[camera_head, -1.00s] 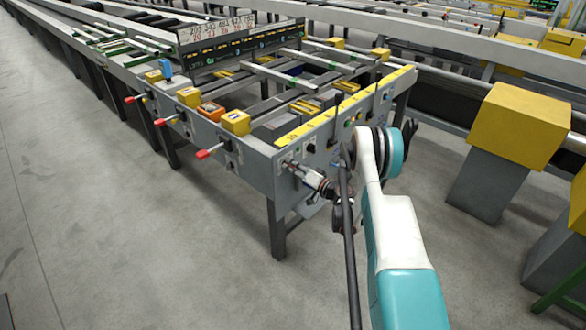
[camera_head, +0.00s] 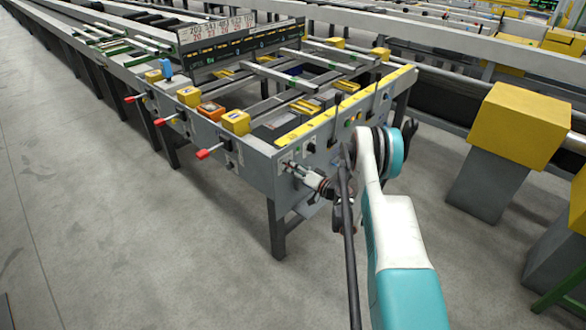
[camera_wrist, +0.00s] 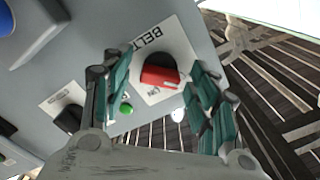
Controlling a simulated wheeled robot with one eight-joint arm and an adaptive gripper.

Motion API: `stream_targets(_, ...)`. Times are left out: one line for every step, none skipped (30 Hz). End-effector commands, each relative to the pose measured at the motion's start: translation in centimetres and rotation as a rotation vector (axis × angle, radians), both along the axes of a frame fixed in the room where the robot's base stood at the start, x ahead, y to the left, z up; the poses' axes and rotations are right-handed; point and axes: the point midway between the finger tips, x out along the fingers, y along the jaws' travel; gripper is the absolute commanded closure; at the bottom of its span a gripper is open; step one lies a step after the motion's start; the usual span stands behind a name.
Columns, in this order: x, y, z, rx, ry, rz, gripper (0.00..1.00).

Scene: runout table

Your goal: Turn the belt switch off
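The belt switch (camera_wrist: 160,77), a red handle on a dark round base, sits on a white plate (camera_wrist: 172,47) marked "BELT" in the wrist view. My gripper (camera_wrist: 158,72) has its two teal fingers apart, one on each side of the red handle, with visible gaps. I cannot tell how far the fingertips are from the panel. In the head view my gripper (camera_head: 290,166) is at the near left end of the table's front panel (camera_head: 318,150), and the switch cannot be made out there.
A green button (camera_wrist: 126,108) and a whitish round part (camera_wrist: 178,115) are close to the switch. A dark knob (camera_wrist: 70,118) on another plate is at the left. Red-handled levers (camera_head: 209,153) line the table's left side. Yellow-topped posts (camera_head: 520,120) stand at the right. Floor at left is clear.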

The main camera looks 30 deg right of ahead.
Motion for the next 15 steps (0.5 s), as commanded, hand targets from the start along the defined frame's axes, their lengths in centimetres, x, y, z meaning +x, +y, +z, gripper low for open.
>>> stream_targets(0.0, 0.0, 0.0, 0.000, 0.000, 0.000, 0.45)
stream_targets(0.0, 0.0, 0.0, 0.001, 0.000, -0.001, 0.45)
stream_targets(0.0, 0.0, 0.1, 0.001, 0.000, -0.001, 0.45)
stream_targets(0.0, 0.0, 0.1, 0.001, 0.000, -0.001, 0.45)
stream_targets(0.0, 0.0, 0.1, 0.001, 0.000, -0.001, 0.45)
stream_targets(0.0, 0.0, 0.1, 0.001, 0.000, -0.001, 0.45)
stream_targets(0.0, -0.1, 0.1, 0.001, 0.000, -0.001, 0.45)
stream_targets(0.0, 0.0, 0.2, 0.001, -0.001, -0.001, 0.45)
stream_targets(0.1, 0.0, 0.4, 0.002, -0.001, -0.001, 0.45)
stream_targets(0.1, -0.1, 0.6, 0.002, -0.001, -0.001, 0.45)
stream_targets(0.1, -0.1, 0.8, 0.002, -0.001, -0.001, 0.45)
stream_targets(0.1, -0.1, 1.3, 0.002, -0.001, -0.001, 0.45)
stream_targets(0.1, -0.1, 1.6, 0.002, -0.001, -0.001, 0.45)
stream_targets(0.1, -0.1, 2.0, 0.002, -0.001, -0.001, 0.45)
stream_targets(0.0, -0.1, 2.7, 0.002, -0.001, -0.001, 0.45)
